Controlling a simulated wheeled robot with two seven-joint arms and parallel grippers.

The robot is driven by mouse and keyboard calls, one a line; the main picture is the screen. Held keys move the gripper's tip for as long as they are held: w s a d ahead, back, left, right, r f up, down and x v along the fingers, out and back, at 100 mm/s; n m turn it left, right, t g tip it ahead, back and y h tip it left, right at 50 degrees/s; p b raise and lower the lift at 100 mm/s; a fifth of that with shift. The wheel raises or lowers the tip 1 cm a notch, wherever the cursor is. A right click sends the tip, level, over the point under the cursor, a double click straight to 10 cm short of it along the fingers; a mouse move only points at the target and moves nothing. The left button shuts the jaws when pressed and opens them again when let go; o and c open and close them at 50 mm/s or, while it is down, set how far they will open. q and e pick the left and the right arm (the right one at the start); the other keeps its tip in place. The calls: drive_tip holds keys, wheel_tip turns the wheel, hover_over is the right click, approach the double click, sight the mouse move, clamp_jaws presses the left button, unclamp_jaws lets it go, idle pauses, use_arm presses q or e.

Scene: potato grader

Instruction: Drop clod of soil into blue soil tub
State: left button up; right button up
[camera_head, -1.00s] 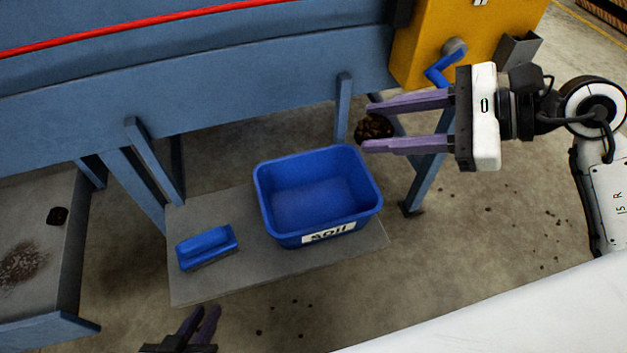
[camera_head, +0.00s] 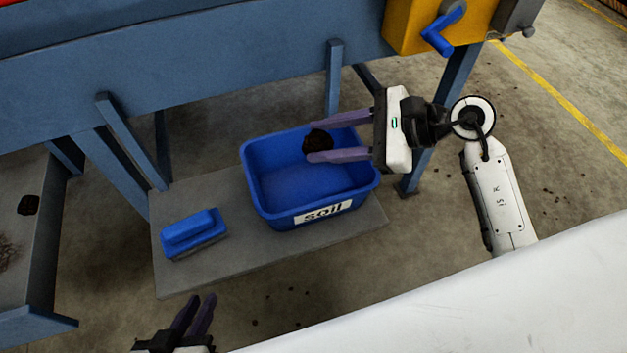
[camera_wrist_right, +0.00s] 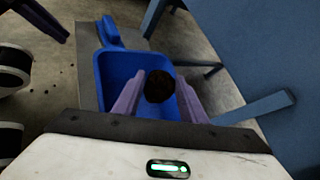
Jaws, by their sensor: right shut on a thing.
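The dark brown clod of soil (camera_head: 317,143) is held between the purple fingers of my right gripper (camera_head: 322,138). In the head view it appears over the back right part of the blue soil tub (camera_head: 270,212), which has a white "soil" label. In the right wrist view the clod (camera_wrist_right: 159,86) sits between the fingertips, with the open tub (camera_wrist_right: 103,72) behind it. The tub's visible floor is empty. My left gripper (camera_head: 203,303) is at the bottom of the head view, fingers apart and empty, in front of the grey board.
A blue brush-like block (camera_head: 193,234) lies on the grey board (camera_head: 235,255) left of the tub. Blue frame legs (camera_head: 333,78) stand behind the tub. Another dark clod (camera_head: 28,205) lies on the tray at far left. Crumbs dot the floor.

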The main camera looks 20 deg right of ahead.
drive_tip(key=shift+f, duration=0.15)
drive_tip(key=o, duration=1.2)
drive_tip(key=shift+s+d, duration=0.1)
drive_tip(key=shift+d, duration=0.1)
drive_tip(key=p+v, duration=0.1)
drive_tip(key=v, duration=0.9)
